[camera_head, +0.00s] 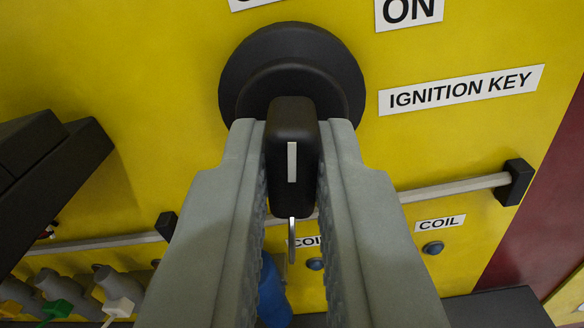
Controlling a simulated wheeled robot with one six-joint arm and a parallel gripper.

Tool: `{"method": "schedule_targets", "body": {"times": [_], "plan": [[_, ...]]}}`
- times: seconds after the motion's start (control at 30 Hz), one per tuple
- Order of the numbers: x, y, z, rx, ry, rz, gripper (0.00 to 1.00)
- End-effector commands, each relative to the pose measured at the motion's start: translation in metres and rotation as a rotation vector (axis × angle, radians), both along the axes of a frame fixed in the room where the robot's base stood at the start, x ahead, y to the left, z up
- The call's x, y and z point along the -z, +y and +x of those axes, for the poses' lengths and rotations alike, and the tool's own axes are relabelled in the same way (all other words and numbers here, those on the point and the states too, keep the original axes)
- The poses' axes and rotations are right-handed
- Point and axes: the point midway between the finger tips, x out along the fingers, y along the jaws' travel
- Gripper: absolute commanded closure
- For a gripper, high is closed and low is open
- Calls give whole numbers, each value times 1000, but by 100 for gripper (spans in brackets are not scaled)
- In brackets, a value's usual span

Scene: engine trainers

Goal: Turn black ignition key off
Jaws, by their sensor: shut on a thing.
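The black ignition key (292,140) sits in a round black switch housing (245,75) on a yellow panel. A pale line marks the key's face, and a small metal piece hangs below it. The "IGNITION KEY" label (461,90) is to the right, and an "ON" label (409,11) is above right. Another label at the top is cut off by the picture edge. My gripper (293,150) is shut on the key, with one grey finger against each side. The fingers hide part of the panel below.
A metal bar (455,188) with black end brackets crosses the panel below the key. A dark box-like part (60,180) juts out at the left. Plugs with coloured connectors (118,306) stand at the lower left. A blue thing (272,292) shows behind the fingers.

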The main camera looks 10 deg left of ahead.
Motion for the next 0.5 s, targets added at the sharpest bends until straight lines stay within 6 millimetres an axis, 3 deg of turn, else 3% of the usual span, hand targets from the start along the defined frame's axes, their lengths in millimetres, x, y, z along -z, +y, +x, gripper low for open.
{"method": "schedule_targets", "body": {"times": [0.5], "plan": [[1,0,0,0,2,-212,100]]}}
